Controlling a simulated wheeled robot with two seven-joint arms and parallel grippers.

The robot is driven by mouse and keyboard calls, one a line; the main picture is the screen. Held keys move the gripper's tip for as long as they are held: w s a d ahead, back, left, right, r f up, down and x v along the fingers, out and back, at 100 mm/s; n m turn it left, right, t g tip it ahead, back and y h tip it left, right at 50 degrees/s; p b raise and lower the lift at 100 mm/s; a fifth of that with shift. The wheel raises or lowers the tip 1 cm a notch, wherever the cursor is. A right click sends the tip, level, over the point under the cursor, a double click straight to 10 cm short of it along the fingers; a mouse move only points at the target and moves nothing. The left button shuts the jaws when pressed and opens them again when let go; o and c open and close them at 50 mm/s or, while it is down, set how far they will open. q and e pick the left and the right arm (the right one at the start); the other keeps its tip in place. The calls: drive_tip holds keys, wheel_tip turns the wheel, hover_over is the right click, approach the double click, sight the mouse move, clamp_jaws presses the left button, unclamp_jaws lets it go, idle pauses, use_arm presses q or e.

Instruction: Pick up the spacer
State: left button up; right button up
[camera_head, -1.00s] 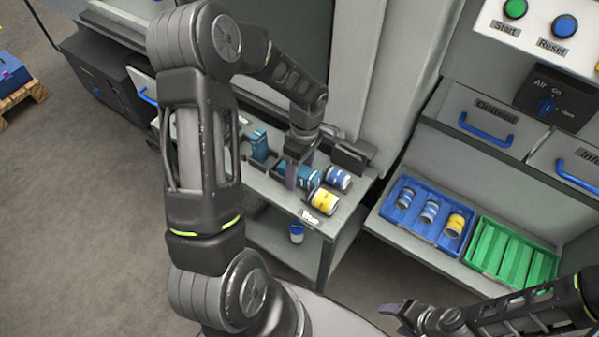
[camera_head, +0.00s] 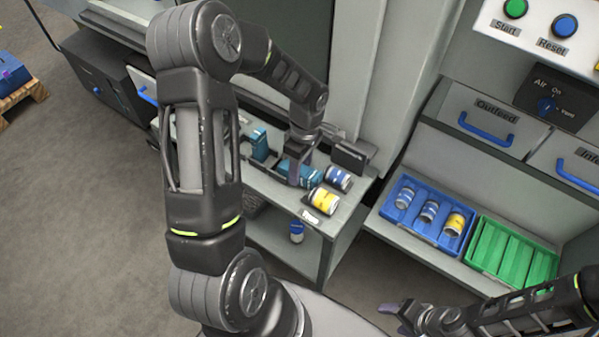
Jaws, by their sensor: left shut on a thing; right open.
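My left gripper (camera_head: 297,174) reaches down over the small grey table and is shut on a teal block (camera_head: 312,178), which seems to be the spacer. The fingers and wrist hide part of the block, and I cannot tell whether it is clear of the tabletop. A second teal block (camera_head: 260,146) stands upright to the left of the gripper. My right gripper (camera_head: 397,314) is open and empty at the bottom of the view, far from the table.
A black block (camera_head: 349,157) is behind. A blue tray (camera_head: 452,243) holds several cans; a green tray (camera_head: 486,243) looks empty.

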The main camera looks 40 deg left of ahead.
use_arm(q)
clamp_jaws()
drive_tip(key=shift+r, duration=0.1)
wheel_tip(320, 180, up, 10)
drive_tip(key=shift+f+b, duration=0.1)
drive_tip(key=shift+b, duration=0.65)
wheel_tip(320, 180, up, 5)
drive_tip(key=p, duration=0.3)
idle(0.8)
idle(0.5)
